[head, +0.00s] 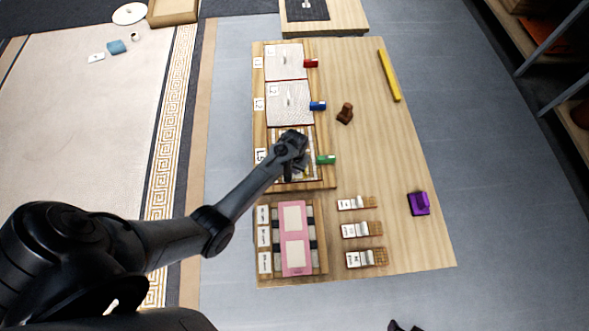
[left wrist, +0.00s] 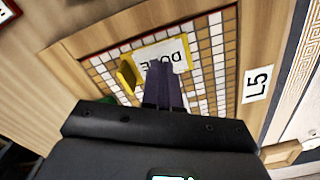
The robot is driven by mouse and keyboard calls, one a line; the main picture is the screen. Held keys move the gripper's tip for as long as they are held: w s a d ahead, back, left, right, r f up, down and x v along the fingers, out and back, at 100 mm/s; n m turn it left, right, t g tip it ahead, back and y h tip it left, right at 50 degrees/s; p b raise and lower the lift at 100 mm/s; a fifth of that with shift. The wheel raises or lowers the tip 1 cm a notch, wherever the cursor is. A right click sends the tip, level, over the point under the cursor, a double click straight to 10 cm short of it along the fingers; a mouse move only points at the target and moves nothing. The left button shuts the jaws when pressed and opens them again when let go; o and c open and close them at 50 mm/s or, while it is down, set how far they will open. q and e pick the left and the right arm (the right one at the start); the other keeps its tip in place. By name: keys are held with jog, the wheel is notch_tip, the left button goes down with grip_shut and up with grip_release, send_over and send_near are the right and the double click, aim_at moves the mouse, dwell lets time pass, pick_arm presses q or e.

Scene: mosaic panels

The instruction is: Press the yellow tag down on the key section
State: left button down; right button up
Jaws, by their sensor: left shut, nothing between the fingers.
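The yellow tag (left wrist: 127,76) lies on a mosaic panel (left wrist: 218,60) of white and tan tiles in the left wrist view. Its white face carries upside-down print that looks like "DONE". The panel's side label (left wrist: 257,84) reads "L5". My left gripper (left wrist: 160,66) is shut and empty, with its fingertips over the tag's white face. I cannot tell whether they touch it. In the head view, my left gripper (head: 294,170) points down over the lowest panel of the column and hides much of it and the tag.
Two paler panels (head: 286,62) lie above, with red (head: 311,63), blue (head: 318,105) and green (head: 326,160) clips beside the column. A pink board (head: 296,208) sits below. A brown stamp-like piece (head: 345,113), yellow bar (head: 389,76) and purple block (head: 419,204) stand right. Dark tips show at the bottom edge.

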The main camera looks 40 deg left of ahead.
pick_arm(q)
jog(key=shift+f+b, duration=0.45)
jog(key=shift+f, duration=0.4)
jog(key=shift+r, duration=0.2)
notch_tip(320, 180, up, 4)
jog(key=p, duration=0.4)
jog(key=shift+f+p, duration=0.1)
jog(key=shift+p, duration=0.2)
notch_tip(320, 180, up, 4)
jog(key=p, duration=0.4)
jog(key=shift+p, duration=0.3)
